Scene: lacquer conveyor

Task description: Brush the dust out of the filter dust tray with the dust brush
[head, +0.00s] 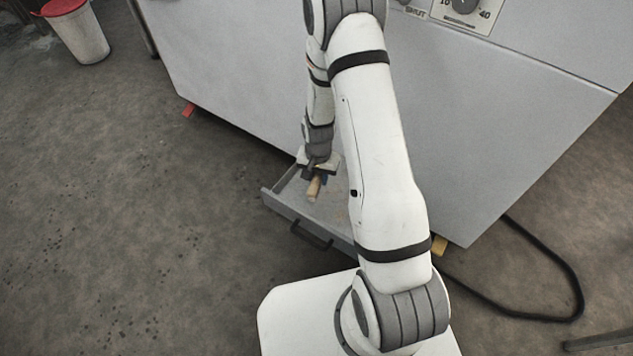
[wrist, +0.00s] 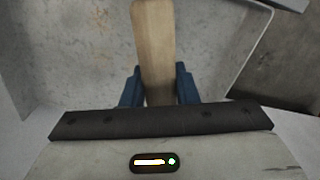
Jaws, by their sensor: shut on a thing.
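My gripper (head: 318,178) is low over the filter dust tray (head: 283,209), a pulled-out grey metal drawer at the foot of the machine. In the wrist view, my gripper's blue fingers (wrist: 159,88) are shut on the wooden handle of the dust brush (wrist: 155,45). The brush handle (head: 314,188) also shows in the head view as a small tan piece. Its bristles are not visible. In the wrist view, the tray's grey floor (wrist: 60,60) carries faint brownish specks of dust (wrist: 100,25). My arm hides the tray's right part in the head view.
The large grey machine cabinet (head: 240,70) rises directly behind the tray. A black handle (head: 311,236) sticks out from the tray's front. A black cable (head: 560,260) lies on the floor at right. A white bin with a red lid (head: 75,30) stands far left. The left floor is open.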

